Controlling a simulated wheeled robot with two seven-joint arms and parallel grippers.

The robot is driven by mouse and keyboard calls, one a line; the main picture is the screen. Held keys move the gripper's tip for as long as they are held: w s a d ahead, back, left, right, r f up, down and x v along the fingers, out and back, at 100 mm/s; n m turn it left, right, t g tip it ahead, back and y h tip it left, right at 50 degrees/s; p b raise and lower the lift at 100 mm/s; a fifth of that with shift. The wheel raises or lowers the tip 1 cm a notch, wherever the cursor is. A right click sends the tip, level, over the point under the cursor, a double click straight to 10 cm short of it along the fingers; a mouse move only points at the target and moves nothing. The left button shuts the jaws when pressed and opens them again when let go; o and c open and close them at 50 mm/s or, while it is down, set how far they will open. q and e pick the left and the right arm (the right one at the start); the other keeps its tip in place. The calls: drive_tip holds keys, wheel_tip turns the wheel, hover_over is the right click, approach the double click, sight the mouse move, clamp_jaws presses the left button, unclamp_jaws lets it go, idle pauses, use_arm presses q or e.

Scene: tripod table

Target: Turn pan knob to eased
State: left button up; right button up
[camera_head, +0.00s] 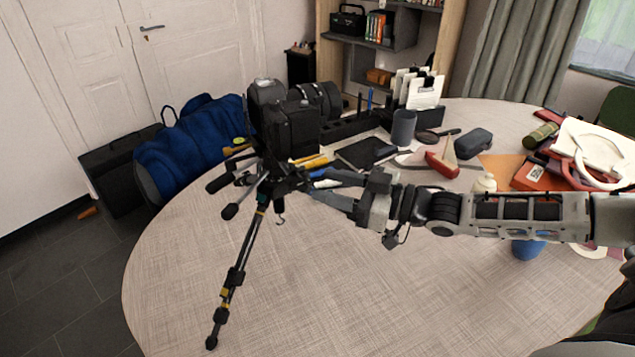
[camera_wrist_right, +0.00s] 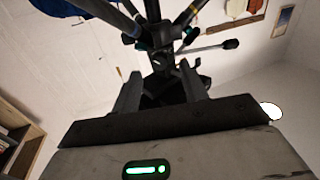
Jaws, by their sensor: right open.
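The black tripod (camera_head: 248,245) stands on the table with a leg slanting down to the front left. Its dark head (camera_head: 284,176) has several handles and knobs, one long handle ending in a black grip (camera_head: 230,211). My right gripper (camera_head: 312,184) reaches in from the right, its fingertips beside the head. In the right wrist view my right gripper (camera_wrist_right: 160,88) is open, with dark tripod parts (camera_wrist_right: 158,62) just beyond and between the fingers. I cannot tell which part is the pan knob, nor whether a finger touches it. My left gripper is not in view.
A grey cup (camera_head: 403,127), a toy sailboat (camera_head: 442,160) and a glasses case (camera_head: 473,143) lie behind my right arm. The front of the round table (camera_head: 330,300) is clear.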

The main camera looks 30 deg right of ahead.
sight(308, 180)
drive_tip(key=shift+x, duration=1.6)
clamp_jaws()
